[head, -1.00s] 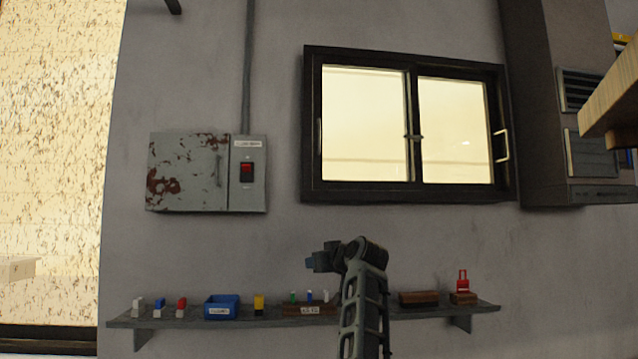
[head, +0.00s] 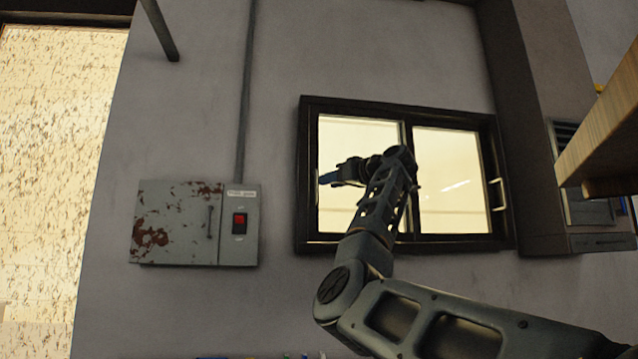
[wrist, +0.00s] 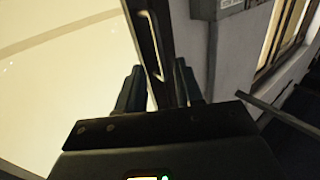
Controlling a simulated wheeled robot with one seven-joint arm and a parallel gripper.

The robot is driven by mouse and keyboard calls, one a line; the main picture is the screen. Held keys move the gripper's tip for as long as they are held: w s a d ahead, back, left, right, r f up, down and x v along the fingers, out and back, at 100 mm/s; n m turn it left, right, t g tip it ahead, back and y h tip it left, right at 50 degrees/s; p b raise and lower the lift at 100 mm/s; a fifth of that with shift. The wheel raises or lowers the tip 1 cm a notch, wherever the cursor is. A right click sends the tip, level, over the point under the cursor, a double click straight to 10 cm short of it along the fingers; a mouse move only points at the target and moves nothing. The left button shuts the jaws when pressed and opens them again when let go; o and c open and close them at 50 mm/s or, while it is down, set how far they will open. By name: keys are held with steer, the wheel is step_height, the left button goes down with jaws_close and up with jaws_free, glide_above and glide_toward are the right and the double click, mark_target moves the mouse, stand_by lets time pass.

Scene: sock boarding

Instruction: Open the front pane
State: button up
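The window (head: 405,243) is a dark frame on the grey wall with two sliding panes, a left pane (head: 345,135) and a right pane (head: 455,180). Which pane lies in front is hard to tell. A pale handle (head: 494,194) stands at the right pane's outer edge. My gripper (head: 326,179) is before the left pane, near its left edge, and hides the small handle there. In the wrist view my gripper (wrist: 158,82) has its fingers apart, with a dark frame bar (wrist: 152,40) showing between and beyond them. Contact cannot be told.
A rusty grey electrical box (head: 175,225) with a red switch (head: 239,219) hangs left of the window. A metal rod (head: 160,30) shows at the top. A wooden board (head: 605,140) juts in at right. Bare wall lies between the box and the window.

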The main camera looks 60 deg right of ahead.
steer(key=shift+p+x, duration=0.8)
steer(key=shift+x, duration=1.95)
steer(key=shift+c, duration=0.4)
jaws_close()
